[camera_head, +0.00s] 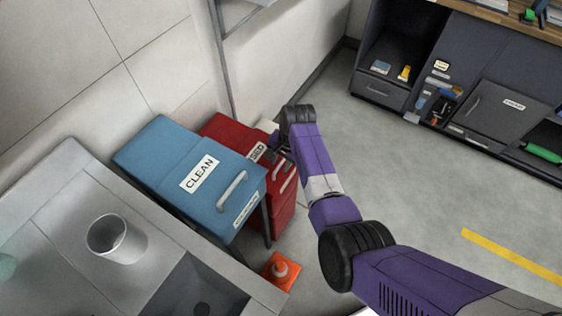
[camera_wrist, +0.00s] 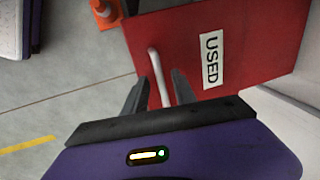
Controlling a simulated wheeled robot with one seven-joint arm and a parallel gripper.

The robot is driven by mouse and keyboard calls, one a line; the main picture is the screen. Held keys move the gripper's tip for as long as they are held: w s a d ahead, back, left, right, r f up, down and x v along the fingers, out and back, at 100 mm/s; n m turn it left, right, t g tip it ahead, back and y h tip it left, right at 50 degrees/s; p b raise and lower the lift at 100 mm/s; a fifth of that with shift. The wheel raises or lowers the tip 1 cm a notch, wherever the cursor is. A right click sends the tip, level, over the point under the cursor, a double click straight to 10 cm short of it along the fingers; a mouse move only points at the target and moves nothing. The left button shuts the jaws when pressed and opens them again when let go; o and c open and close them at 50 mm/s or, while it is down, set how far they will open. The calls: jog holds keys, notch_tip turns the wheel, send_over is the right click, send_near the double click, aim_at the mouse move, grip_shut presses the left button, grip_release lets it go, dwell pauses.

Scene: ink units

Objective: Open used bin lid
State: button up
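The used bin is the red bin (camera_head: 225,128) behind the blue one in the head view, and its lid looks closed. Its red lid (camera_wrist: 255,35) fills the upper right of the wrist view, with a white USED label (camera_wrist: 210,60) and a pale bar handle (camera_wrist: 153,60). My gripper (camera_wrist: 159,76) is open, one finger on each side of the handle in the picture. I cannot tell whether the fingers touch it or how far off it is. In the head view my gripper (camera_head: 272,143) is at the bin's label, partly hidden by my wrist.
A blue bin (camera_head: 160,155) labelled CLEAN stands left of the red one. An orange cone (camera_head: 280,270) is on the floor in front. A grey counter (camera_head: 60,200) with a metal cup (camera_head: 118,240) is at left. Dark cabinets (camera_head: 490,70) stand at the back right. The floor between is clear.

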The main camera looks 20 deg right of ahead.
jog(key=shift+c, duration=0.4)
grip_shut()
dwell(0.9)
